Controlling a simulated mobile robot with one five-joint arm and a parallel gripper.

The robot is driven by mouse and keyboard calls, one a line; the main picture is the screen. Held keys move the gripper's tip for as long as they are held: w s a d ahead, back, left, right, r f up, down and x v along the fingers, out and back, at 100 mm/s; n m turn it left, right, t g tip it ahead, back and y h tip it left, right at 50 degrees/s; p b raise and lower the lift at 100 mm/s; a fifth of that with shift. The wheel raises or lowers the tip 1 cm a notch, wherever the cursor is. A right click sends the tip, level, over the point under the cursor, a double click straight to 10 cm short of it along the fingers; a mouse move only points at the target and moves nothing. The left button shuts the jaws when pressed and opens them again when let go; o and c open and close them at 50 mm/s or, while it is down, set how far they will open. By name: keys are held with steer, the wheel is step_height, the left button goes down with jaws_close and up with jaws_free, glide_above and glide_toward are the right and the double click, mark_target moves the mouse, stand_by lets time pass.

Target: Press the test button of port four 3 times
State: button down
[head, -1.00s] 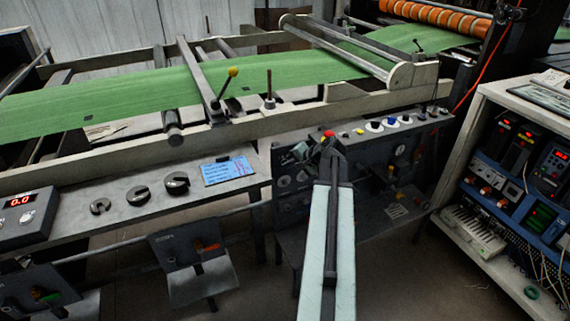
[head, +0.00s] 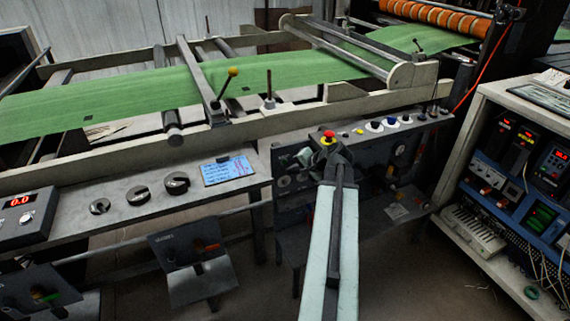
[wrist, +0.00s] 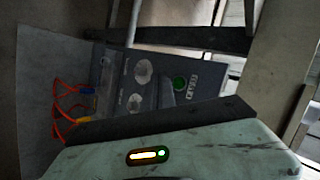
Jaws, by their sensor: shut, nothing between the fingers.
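My gripper (head: 337,152) is dark and sits at the far end of my pale arm, in front of the dark control panel (head: 408,150) in the head view. It is shut and holds nothing. A red-topped knob (head: 328,137) shows just behind its tip; I cannot tell whether they touch. The wrist view shows a grey panel with a round green button (wrist: 180,83), a small pale label beside it and two round sockets (wrist: 143,70). Red wires (wrist: 66,105) run at its left. I cannot make out any port number, so I cannot tell which is port four.
A white instrument rack (head: 480,125) stands at right.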

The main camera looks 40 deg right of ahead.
steer(key=s, duration=0.1)
steer(key=s+a, duration=0.1)
steer(key=s, duration=0.1)
steer(key=shift+a, duration=0.15)
stand_by(0.7)
